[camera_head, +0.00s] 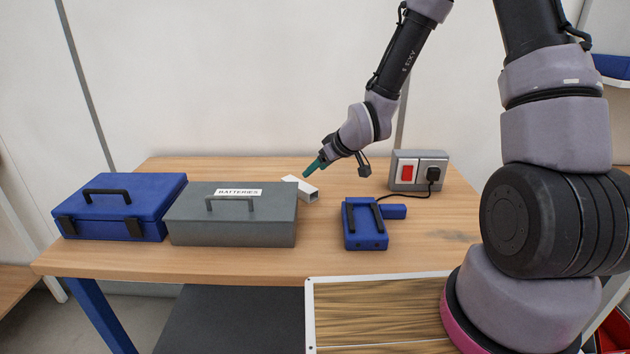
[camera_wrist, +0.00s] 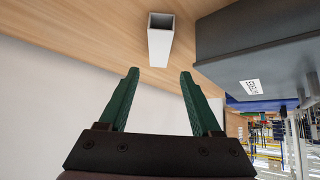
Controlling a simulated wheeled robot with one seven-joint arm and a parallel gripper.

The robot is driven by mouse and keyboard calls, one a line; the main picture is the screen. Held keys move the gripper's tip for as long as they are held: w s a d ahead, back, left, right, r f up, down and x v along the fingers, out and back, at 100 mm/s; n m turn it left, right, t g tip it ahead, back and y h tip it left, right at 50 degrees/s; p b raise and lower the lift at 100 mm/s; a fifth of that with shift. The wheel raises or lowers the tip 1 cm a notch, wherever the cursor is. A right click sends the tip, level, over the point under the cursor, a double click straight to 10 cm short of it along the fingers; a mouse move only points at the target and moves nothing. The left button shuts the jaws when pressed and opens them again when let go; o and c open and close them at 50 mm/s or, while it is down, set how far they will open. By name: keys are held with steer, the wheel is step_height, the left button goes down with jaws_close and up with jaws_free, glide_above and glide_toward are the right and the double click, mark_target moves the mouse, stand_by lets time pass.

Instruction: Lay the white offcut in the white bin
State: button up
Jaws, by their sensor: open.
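The white offcut (camera_head: 310,195) is a short, hollow square tube. It lies on the wooden table, just behind the right end of the grey case. My gripper (camera_head: 309,171) is just above it, tilted down towards the left, open and empty. In the wrist view the offcut (camera_wrist: 159,46) lies beyond the gap between the green fingertips of my gripper (camera_wrist: 159,74), its open end pointing away. The fingers appear clear of it. I cannot make out a white bin for certain in either view.
A grey case (camera_head: 265,232) labelled BATTERIES stands close by the offcut, with a blue case (camera_head: 95,207) to its left. A blue device (camera_head: 366,229) and a corded switch box (camera_head: 405,172) are to the right. The table's front strip (camera_head: 190,262) is bare.

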mark_target(300, 184)
steer(key=x, duration=1.2)
steer(key=shift+w+a+f, duration=0.1)
steer(key=shift+w+f, duration=0.05)
steer(key=shift+w, duration=0.1)
jaws_close()
